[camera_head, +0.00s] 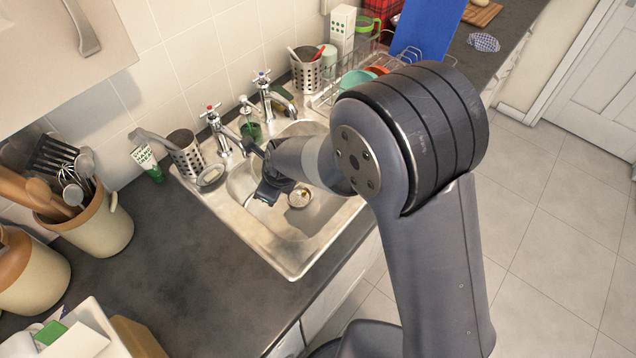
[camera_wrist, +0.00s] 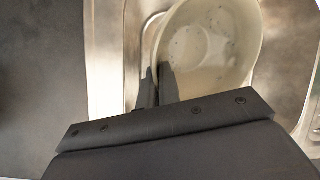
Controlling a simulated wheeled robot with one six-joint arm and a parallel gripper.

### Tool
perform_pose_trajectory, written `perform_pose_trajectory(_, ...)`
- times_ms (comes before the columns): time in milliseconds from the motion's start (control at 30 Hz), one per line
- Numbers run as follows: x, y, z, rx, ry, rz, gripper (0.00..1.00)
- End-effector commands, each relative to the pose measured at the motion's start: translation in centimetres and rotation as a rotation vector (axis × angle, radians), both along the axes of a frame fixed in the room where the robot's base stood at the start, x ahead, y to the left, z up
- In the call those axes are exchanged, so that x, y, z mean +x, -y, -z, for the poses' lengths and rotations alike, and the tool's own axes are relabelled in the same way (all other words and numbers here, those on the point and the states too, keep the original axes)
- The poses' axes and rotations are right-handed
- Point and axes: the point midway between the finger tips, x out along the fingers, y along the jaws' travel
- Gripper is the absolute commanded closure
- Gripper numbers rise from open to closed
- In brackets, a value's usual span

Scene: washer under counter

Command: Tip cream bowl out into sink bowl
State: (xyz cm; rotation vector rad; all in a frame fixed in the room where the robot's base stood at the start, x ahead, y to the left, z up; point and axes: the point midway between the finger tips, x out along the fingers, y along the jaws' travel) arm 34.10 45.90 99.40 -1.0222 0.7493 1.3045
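The cream bowl (camera_wrist: 213,42) fills the upper middle of the wrist view, its inside facing the camera. A few small dark specks show on its inner surface. My gripper (camera_wrist: 160,85) has one finger outside the rim and one inside, close together on the bowl's near left wall. In the head view my gripper (camera_head: 268,192) is low over the sink bowl (camera_head: 318,229), near its left side.
Two taps (camera_head: 217,122) stand behind the sink, with a green soap bottle (camera_head: 250,130) between them. A cutlery holder (camera_head: 186,154) and a soap dish (camera_head: 210,175) sit at the left rim. A dish rack (camera_head: 335,92) stands beyond.

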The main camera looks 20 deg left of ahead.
Motion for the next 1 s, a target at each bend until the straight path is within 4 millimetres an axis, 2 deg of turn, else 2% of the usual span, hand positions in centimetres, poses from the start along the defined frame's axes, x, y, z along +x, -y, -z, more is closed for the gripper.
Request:
perform_pose_trajectory(367,-0.8,-1.3,-4.3,-0.075,0.054,-0.006,1.00)
perform_pose_trajectory(1000,-2.8,-4.1,-6.6,-0.335,0.205,-0.013,1.00)
